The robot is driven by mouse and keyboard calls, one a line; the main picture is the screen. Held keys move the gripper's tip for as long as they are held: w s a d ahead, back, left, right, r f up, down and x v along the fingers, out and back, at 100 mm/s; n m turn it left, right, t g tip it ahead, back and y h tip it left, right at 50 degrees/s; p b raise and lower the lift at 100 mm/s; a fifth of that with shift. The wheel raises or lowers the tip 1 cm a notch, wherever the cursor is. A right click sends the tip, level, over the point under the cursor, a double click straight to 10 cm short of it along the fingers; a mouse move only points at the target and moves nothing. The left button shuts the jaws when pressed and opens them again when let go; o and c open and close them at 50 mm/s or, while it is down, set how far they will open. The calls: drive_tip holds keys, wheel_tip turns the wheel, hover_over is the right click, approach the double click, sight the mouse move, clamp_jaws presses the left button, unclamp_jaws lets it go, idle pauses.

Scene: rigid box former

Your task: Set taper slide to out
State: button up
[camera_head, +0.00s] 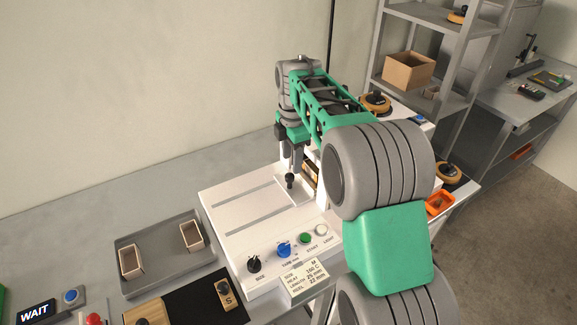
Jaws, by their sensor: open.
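The white machine (222,203) stands on the grey bench, with two long grooves across its top. A small black ball-topped knob (290,182) stands near the rear right of that top. I take it for the taper slide's handle, but no label shows there and I cannot read its in or out position. My gripper (291,167) points down just above the knob, its fingers open. I cannot tell whether the fingers are around the knob or still apart from it. My green and grey arm hides the machine's right side.
Black (254,264) and blue (284,249) dials, a green START button (306,238) and a label card (304,280) are along the machine's front. A grey tray (165,286) with two small open boxes is at left. Shelves (408,93) stand behind at right.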

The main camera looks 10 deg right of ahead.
sight(289, 174)
drive_tip(key=w+n, duration=0.1)
drive_tip(key=w+f+n, duration=0.1)
drive_tip(key=w+n, duration=0.1)
drive_tip(key=shift+w+f+n, duration=0.15)
drive_tip(key=shift+f+n, duration=0.15)
drive_tip(key=shift+w+f, duration=0.1)
drive_tip(key=shift+f, duration=0.2)
wheel_tip(289, 174, down, 7)
drive_tip(key=shift+f+p, duration=0.2)
drive_tip(key=shift+p, duration=0.6)
clamp_jaws()
